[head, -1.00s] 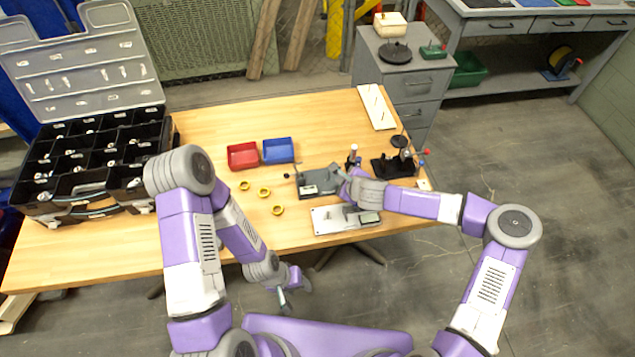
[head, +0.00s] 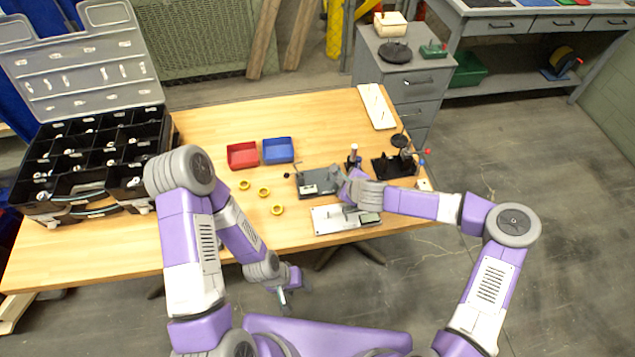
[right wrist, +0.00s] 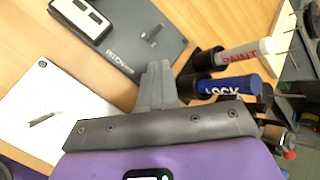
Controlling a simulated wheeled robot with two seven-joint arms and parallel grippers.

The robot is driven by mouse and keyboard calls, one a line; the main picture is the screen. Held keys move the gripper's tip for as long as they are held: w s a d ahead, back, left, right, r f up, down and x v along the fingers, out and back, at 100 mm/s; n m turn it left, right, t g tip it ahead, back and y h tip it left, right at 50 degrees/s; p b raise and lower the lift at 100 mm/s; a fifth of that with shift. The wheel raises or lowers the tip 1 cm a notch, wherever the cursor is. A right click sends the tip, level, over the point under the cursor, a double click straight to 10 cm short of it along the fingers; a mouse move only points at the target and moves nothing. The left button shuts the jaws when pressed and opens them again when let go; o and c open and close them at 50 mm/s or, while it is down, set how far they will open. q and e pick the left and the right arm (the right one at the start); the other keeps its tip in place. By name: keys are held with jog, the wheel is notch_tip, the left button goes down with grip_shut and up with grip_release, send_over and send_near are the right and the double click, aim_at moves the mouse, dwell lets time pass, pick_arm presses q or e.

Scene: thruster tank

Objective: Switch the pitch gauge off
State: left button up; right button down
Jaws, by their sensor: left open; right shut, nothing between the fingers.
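The likely pitch gauge is a small pale box with a dark window (right wrist: 82,17) on a dark grey plate (right wrist: 150,48); lettering on the plate is only partly legible. In the head view the box (head: 310,188) sits on the left part of the grey plate (head: 327,179). My right gripper (right wrist: 157,75) is shut and empty, its fingertips over the grey plate's near edge, apart from the box. It also shows in the head view (head: 338,178). I cannot tell whether the fingertips touch the plate. My left gripper (head: 283,298) is open, low in front of the table edge.
A blue LOCK marker (right wrist: 228,87) and a white PAINT marker (right wrist: 240,55) stand right of my right fingers. A white plate (right wrist: 45,110) lies nearer. Red (head: 242,156) and blue (head: 278,151) trays and yellow rings (head: 264,191) lie left; a black stand (head: 395,167) is right.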

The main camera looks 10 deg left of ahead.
jog(key=shift+f, duration=0.2)
dwell(0.6)
jog(key=shift+r, duration=0.1)
jog(key=shift+r+p, duration=0.6)
notch_tip(320, 180, up, 6)
jog(key=p, duration=0.5)
dwell(0.5)
